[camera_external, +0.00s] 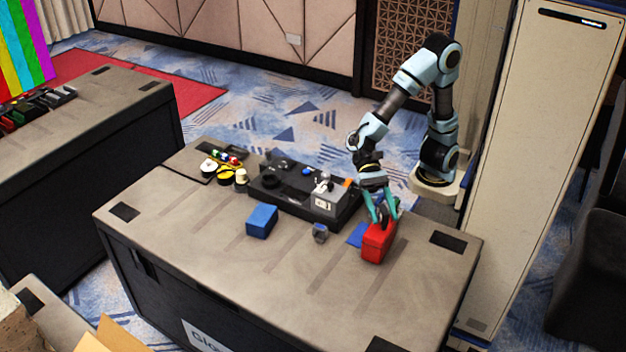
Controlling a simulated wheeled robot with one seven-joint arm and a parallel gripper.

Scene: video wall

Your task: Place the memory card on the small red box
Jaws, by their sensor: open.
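The small red box (374,248) stands on the grey case-like table, toward its right side. My gripper (384,218) points down at the top of the red box, with its teal fingers apart. The fingertips overlap the box's top in this view, and I cannot tell whether they touch it. I cannot make out the memory card for certain. It may be hidden by the fingers or too small to see.
A flat blue item (357,235) lies left of the red box. A small grey-blue object (320,233) and a blue box (262,221) stand farther left. A black tray (268,187) with equipment lies behind. The table's front (290,290) is clear.

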